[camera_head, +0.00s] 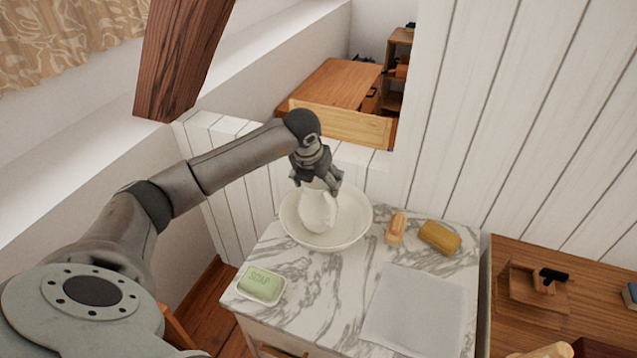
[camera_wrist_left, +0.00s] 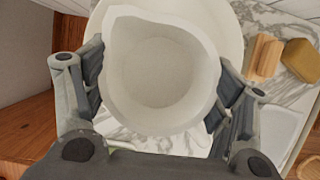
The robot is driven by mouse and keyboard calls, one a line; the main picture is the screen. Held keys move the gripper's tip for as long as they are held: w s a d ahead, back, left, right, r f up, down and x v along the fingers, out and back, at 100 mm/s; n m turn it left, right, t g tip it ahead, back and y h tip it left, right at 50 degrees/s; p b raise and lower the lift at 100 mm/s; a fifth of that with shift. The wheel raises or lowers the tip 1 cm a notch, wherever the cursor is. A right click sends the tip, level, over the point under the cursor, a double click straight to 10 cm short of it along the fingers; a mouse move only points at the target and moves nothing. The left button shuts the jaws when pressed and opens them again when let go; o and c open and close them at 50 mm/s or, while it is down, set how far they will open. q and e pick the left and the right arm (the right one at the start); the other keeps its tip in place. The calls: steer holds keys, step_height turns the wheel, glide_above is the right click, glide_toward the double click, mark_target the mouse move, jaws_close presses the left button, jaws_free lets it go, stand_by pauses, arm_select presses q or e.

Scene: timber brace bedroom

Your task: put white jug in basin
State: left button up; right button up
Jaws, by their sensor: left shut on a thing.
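The white jug (camera_head: 318,209) is upright in my left gripper (camera_head: 317,181), whose fingers grip it near the top. In the left wrist view the jug (camera_wrist_left: 160,75) is seen from above, with a finger of my left gripper (camera_wrist_left: 158,100) pressed on each side. The white basin (camera_head: 356,236) stands at the back of the marble washstand top. The jug is over the basin's inside; I cannot tell whether its bottom touches the basin. In the left wrist view the basin's rim (camera_wrist_left: 232,35) shows behind the jug. My right gripper is not in view.
A green soap in a dish (camera_head: 261,285) lies at the front left of the marble top (camera_head: 320,290). A wooden brush (camera_head: 396,228) and a yellow sponge (camera_head: 439,237) lie right of the basin. A folded grey cloth (camera_head: 413,309) covers the front right.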

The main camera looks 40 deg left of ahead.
arm_select(q)
steer(key=shift+f, duration=0.85)
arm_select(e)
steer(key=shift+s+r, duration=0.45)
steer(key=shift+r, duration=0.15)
arm_select(q)
steer(key=shift+d, duration=0.1)
steer(key=o, duration=1.6)
steer(key=shift+f, duration=0.15)
steer(key=shift+c, duration=0.2)
steer(key=o, duration=0.5)
steer(key=shift+c, duration=0.2)
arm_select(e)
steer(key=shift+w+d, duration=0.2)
arm_select(q)
steer(key=shift+r, duration=0.2)
